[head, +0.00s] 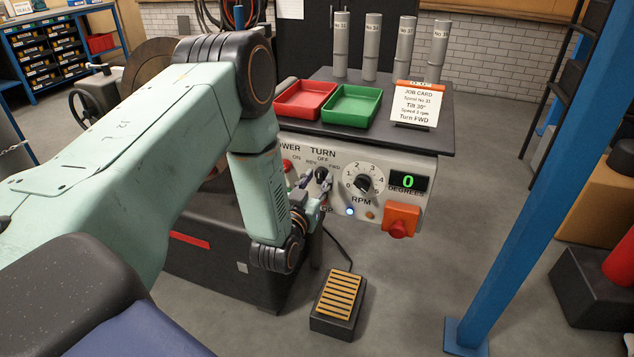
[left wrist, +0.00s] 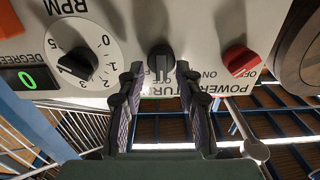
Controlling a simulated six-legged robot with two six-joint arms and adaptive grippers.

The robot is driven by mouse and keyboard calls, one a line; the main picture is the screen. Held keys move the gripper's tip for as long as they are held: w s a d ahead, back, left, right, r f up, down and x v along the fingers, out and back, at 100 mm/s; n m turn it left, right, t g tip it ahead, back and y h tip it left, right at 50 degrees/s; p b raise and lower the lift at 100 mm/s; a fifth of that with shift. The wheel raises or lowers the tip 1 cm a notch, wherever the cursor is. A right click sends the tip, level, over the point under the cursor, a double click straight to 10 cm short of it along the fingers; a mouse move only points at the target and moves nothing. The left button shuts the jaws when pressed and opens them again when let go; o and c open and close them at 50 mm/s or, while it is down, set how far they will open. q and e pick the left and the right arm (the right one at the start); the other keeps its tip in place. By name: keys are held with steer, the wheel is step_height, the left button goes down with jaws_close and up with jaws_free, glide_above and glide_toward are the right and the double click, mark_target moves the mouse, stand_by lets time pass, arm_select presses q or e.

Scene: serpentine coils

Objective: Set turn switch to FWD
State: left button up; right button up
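The TURN switch is a black knob (head: 321,174) on the grey control panel (head: 340,206), with REV, OFF and FWD printed around it. In the left wrist view, which is upside down, the knob (left wrist: 160,62) has its grip bar upright, seemingly in line with OFF. My left gripper (head: 312,188) is at the panel, just below and partly in front of the knob. In the wrist view its fingers (left wrist: 160,76) are apart, one tip on each side of the knob, with nothing clearly gripped. Whether they touch the knob is hard to tell. My right gripper is not in view.
The red POWER switch (left wrist: 238,60) and RPM dial (head: 363,183) flank the knob. A display (head: 408,183) reads 0 degrees. A red-orange stop button (head: 400,222) sits lower right. A job card (head: 416,105) says Turn FWD. A foot pedal (head: 338,300) lies on the floor.

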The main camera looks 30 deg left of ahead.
arm_select(q)
steer(key=shift+a+f, duration=0.1)
steer(key=shift+a, duration=0.05)
steer(key=shift+c, duration=0.3)
steer(key=c, duration=0.5)
jaws_close()
steer(key=m+p, duration=0.3)
steer(key=m, duration=0.1)
steer(key=shift+d, duration=0.2)
steer(key=shift+m+p, duration=1)
steer(key=shift+m, duration=0.9)
